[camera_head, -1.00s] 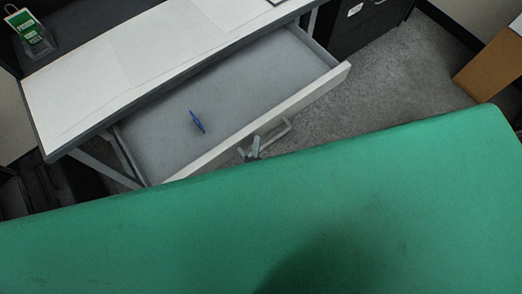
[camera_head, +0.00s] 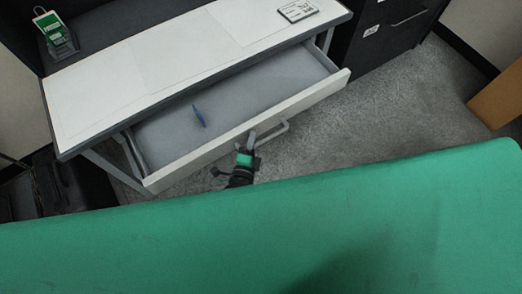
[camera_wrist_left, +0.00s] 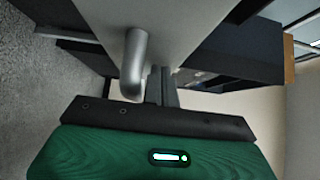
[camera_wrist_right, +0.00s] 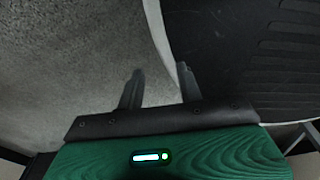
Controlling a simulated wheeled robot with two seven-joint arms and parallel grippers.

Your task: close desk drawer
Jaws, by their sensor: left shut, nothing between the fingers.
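The desk drawer (camera_head: 285,82) stands pulled out from under the white desk, with a blue pen-like item (camera_head: 199,116) inside. Its white front panel (camera_head: 310,98) carries a grey handle (camera_head: 281,132) in the head view. My left gripper (camera_head: 249,139) is shut and empty at the front panel, just left of the handle. The left wrist view shows its closed fingers (camera_wrist_left: 161,75) beside the handle (camera_wrist_left: 135,60); I cannot tell whether they touch the panel. My right gripper (camera_wrist_right: 158,75) is open and empty in its wrist view, with grey carpet behind it.
A black cabinet (camera_head: 385,30) stands right of the desk. A brown box (camera_head: 498,98) is at far right. A green surface (camera_head: 270,225) fills the foreground; carpet (camera_head: 370,115) lies between.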

